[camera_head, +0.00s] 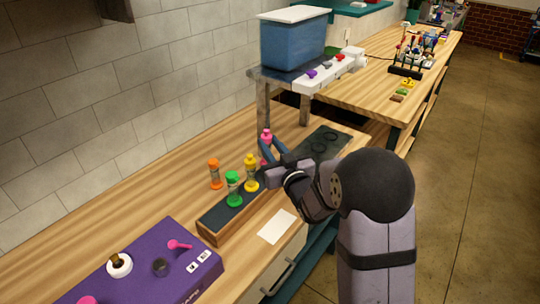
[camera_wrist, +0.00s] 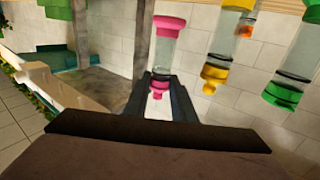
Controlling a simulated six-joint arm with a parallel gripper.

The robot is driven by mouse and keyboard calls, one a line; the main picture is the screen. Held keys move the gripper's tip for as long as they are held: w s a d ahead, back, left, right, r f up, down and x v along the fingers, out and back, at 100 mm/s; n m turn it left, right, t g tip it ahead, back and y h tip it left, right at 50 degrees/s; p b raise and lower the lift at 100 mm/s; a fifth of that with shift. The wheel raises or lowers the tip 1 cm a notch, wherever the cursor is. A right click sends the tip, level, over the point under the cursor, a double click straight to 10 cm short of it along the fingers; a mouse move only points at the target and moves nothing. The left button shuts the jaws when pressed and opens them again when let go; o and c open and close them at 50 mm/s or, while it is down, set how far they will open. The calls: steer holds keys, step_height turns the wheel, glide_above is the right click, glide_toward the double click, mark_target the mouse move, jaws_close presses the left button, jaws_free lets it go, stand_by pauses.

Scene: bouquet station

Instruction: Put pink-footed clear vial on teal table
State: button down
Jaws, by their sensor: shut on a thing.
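The pink-footed clear vial (camera_head: 266,135) stands upright, with pink end pieces and a clear middle, at the black-topped wooden rack (camera_head: 207,230). In the wrist view the vial (camera_wrist: 165,45) appears upside down, with one pink end between the dark fingers. My gripper (camera_head: 268,152) is shut on it; the gripper (camera_wrist: 160,97) also shows in the wrist view. I cannot tell whether the vial touches the rack. A teal table surface (camera_head: 352,9) shows far back, partly hidden behind the blue bin.
Yellow (camera_head: 251,172), green (camera_head: 233,188) and orange (camera_head: 215,174) vials stand left of my gripper. A metal stand (camera_head: 262,105) carries a blue bin (camera_head: 292,42) behind it. A purple box (camera_head: 140,270) sits front left, and a white card (camera_head: 277,226) lies nearby.

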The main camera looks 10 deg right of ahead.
steer(key=shift+f+p, duration=0.3)
steer(key=shift+f, duration=1.45)
steer(key=shift+f, duration=0.1)
steer(key=shift+f, duration=0.15)
steer(key=c, duration=1.5)
jaws_free()
steer(key=b+v, duration=0.2)
steer(key=v, duration=0.2)
steer(key=shift+d, duration=0.1)
steer(key=shift+o, duration=0.5)
steer(key=shift+r+b+v, duration=0.15)
steer(key=shift+b+v, duration=0.15)
steer(key=shift+v, duration=0.55)
steer(key=shift+r+b+v, duration=0.15)
steer(key=shift+b+v, duration=0.15)
steer(key=shift+v, duration=0.5)
